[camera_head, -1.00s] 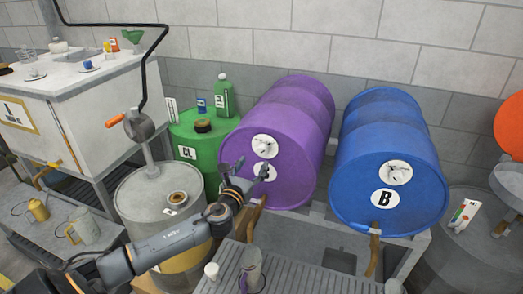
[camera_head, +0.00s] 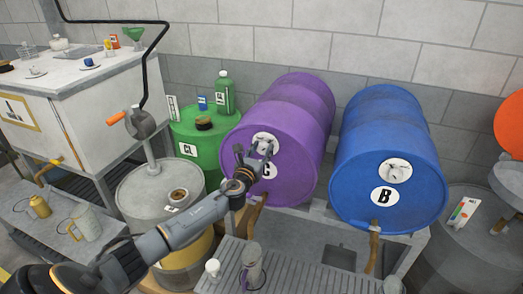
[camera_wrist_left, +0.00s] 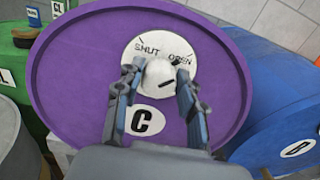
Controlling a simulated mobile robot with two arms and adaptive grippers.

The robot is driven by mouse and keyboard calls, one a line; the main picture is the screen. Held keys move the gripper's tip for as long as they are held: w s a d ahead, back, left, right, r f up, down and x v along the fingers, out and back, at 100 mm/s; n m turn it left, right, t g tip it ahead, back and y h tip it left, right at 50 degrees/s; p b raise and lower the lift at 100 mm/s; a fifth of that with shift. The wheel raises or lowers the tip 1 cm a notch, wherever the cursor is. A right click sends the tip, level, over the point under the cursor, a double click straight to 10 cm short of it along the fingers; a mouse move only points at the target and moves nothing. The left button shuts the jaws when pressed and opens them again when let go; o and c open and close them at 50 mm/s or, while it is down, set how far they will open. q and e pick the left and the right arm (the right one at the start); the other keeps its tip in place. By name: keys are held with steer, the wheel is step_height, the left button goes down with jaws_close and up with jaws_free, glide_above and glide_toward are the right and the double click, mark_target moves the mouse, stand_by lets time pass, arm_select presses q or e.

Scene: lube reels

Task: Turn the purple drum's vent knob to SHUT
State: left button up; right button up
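The purple drum (camera_head: 292,125) lies on its side with its end facing me, marked C. Its white vent dial (camera_head: 264,139) is near the top of that end. In the left wrist view the dial (camera_wrist_left: 150,30) reads SHUT on the left and OPEN on the right. The white vent knob (camera_wrist_left: 158,76) has a dark mark slanting up to the right, toward the OPEN side. My left gripper (camera_head: 256,153) is at the knob. Its fingers stand apart on either side of the knob; I cannot tell whether they touch it. My right gripper is not in view.
The blue drum (camera_head: 388,150), marked B, lies to the right on the same stand. A green drum (camera_head: 193,150) and a grey-topped drum with a pump (camera_head: 140,195) stand to the left.

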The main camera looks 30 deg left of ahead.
arm_select(q)
steer(key=c, duration=0.5)
steer(key=shift+n, duration=0.4)
steer(key=n+b, duration=0.1)
steer(key=n, duration=0.1)
steer(key=shift+f+n, duration=0.1)
steer(key=shift+n, duration=0.3)
steer(key=n+b, duration=0.1)
steer(key=n, duration=0.3)
steer(key=shift+a+n, duration=0.15)
steer(key=shift+n, duration=0.15)
steer(key=n+b, duration=0.1)
steer(key=n, duration=0.4)
steer(key=shift+f, duration=0.1)
steer(key=shift+n+b, duration=0.3)
steer(key=shift+n, duration=2.1)
